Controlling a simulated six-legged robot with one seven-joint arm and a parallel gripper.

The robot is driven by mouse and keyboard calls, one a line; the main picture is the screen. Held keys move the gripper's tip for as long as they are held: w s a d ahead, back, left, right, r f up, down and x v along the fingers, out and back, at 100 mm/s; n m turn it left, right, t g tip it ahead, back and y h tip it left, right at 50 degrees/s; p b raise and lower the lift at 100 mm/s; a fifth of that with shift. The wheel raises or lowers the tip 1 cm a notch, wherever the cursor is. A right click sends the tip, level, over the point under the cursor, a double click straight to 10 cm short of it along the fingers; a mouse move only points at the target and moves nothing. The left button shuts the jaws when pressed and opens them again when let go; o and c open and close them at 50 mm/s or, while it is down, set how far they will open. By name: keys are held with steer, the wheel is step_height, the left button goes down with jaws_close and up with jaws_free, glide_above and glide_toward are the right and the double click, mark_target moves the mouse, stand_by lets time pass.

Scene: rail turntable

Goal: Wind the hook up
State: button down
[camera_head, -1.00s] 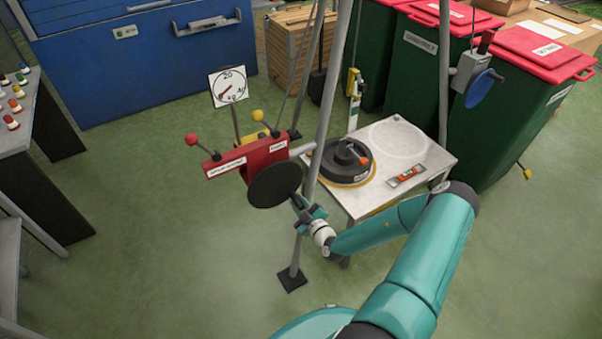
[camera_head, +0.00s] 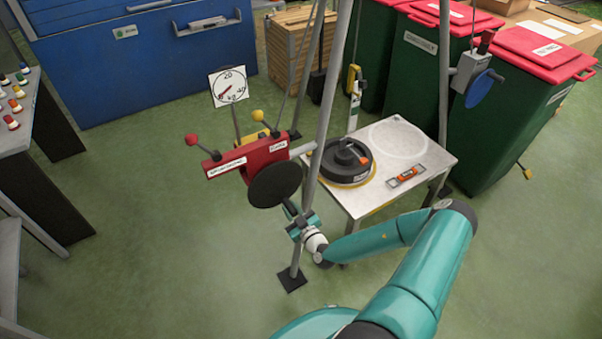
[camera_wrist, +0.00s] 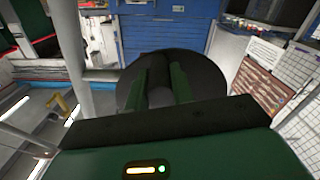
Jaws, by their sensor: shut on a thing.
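The red winch (camera_head: 247,160) stands on a tripod leg, with a round black disc (camera_head: 275,185) on its near side. My gripper (camera_head: 293,212) is shut on the crank handle, just below and right of the disc. In the wrist view, the dark handle (camera_wrist: 159,77) lies between the two green fingers, with the black disc (camera_wrist: 205,78) behind it. A yellow piece (camera_head: 354,78), which looks like the hook block, hangs above the small table. Its hook end is too small to make out. A black round weight (camera_head: 343,161) sits on the table below it.
A dial gauge (camera_head: 229,87) stands behind the winch. The grey tripod leg (camera_head: 323,120) rises close to my gripper. The floor at front left is clear.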

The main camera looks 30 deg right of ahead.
steer(key=shift+s+a+f, duration=0.1)
steer(key=shift+a, duration=0.2)
steer(key=shift+a+m, duration=1.35)
steer(key=shift+m, duration=0.45)
steer(key=shift+a+r+m, duration=0.15)
steer(key=shift+a+m, duration=0.5)
steer(key=shift+m, duration=0.25)
steer(key=shift+a+r+m, duration=0.1)
steer(key=shift+a+m, duration=0.55)
steer(key=shift+m, duration=0.25)
steer(key=c, duration=1)
jaws_free()
steer(key=shift+d, duration=0.1)
